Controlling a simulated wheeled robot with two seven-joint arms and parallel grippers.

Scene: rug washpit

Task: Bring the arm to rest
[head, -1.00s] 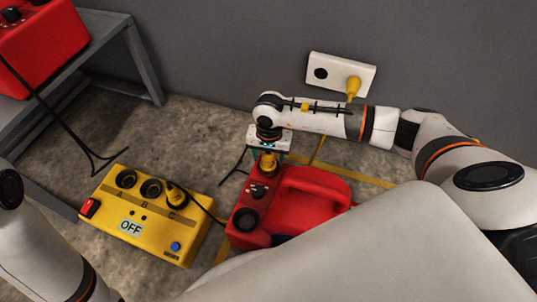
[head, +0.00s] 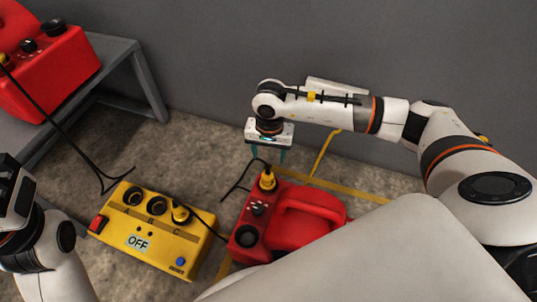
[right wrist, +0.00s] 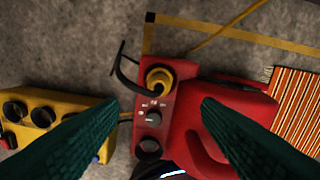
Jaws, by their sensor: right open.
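My right gripper (head: 268,156) hangs from my bent right arm, fingers down, beyond the red machine (head: 305,218) on the floor. In the right wrist view the right gripper's (right wrist: 159,106) dark teal fingers are wide apart with nothing between them. The red machine's yellow plug (head: 267,180) stands upright on its top, with a black cable; it also shows in the right wrist view (right wrist: 158,79), beyond the fingertips and apart from them. Part of my left arm shows at the left edge, but no left fingers are visible.
A yellow power box (head: 150,236) with sockets A, B and C reads OFF; a plug (head: 180,212) sits in C. Another red machine (head: 50,75) stands on a grey bench (head: 118,55). The wall (head: 400,55) is behind my right arm. A striped mat (right wrist: 297,105) lies beside the red machine.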

